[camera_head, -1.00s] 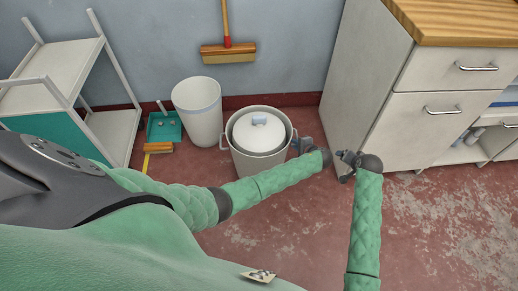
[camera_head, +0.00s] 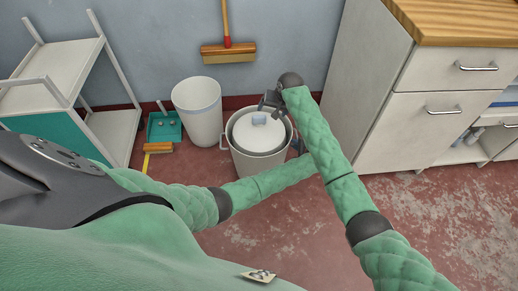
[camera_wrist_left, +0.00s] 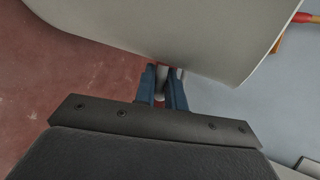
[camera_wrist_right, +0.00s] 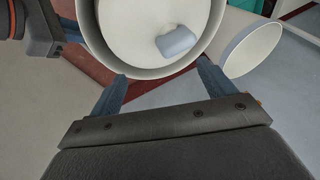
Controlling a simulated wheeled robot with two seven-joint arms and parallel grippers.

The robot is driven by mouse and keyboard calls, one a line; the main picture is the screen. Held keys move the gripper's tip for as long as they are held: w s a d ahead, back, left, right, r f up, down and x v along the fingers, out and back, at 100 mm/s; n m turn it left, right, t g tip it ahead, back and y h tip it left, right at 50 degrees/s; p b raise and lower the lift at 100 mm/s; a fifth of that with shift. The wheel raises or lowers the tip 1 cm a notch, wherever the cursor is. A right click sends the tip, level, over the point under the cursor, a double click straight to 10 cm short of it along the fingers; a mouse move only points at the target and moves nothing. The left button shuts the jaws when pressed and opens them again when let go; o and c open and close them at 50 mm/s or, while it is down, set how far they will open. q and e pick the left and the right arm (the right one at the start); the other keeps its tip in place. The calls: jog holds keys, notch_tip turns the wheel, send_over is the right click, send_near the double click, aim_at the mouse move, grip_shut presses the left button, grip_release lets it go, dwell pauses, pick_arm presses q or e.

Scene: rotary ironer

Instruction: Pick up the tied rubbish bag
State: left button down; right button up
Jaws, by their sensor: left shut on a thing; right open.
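The tied rubbish bag (camera_head: 259,134) shows as a white round top with a blue-grey tie, sitting inside a pale bin (camera_head: 258,167) with side handles. In the right wrist view, the bag (camera_wrist_right: 135,30) lies below the rim of the bin (camera_wrist_right: 152,73). My left gripper (camera_head: 297,144) is at the bin's right side, partly hidden by my right arm. It is shut on a pale bar, apparently the bin's handle (camera_wrist_left: 163,82). My right gripper (camera_head: 270,100) is open and empty near the bin's far rim, its fingers apart in the right wrist view (camera_wrist_right: 163,78).
A white waste basket (camera_head: 197,112) stands just left of the bin. A teal dustpan (camera_head: 164,128) and small brush are left of that, beside a shelf trolley (camera_head: 62,68). A broom (camera_head: 228,52) leans on the wall. A cabinet (camera_head: 372,80) stands to the right.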

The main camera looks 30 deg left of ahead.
aim_at(259, 116)
jog(key=shift+s+a+r+n+h, duration=0.85)
jog(key=shift+a+r+h, duration=0.9)
jog(key=shift+a, duration=0.65)
jog(key=shift+g, duration=0.3)
jog(key=shift+w+a+f, duration=0.2)
jog(key=shift+f, duration=1.75)
jog(key=shift+w+a+f, duration=0.15)
jog(key=shift+w+f, duration=0.1)
jog(key=shift+f, duration=1.75)
jog(key=shift+w+a+f, duration=0.2)
jog(key=shift+f, duration=1.75)
grip_shut()
jog(key=shift+r, duration=0.1)
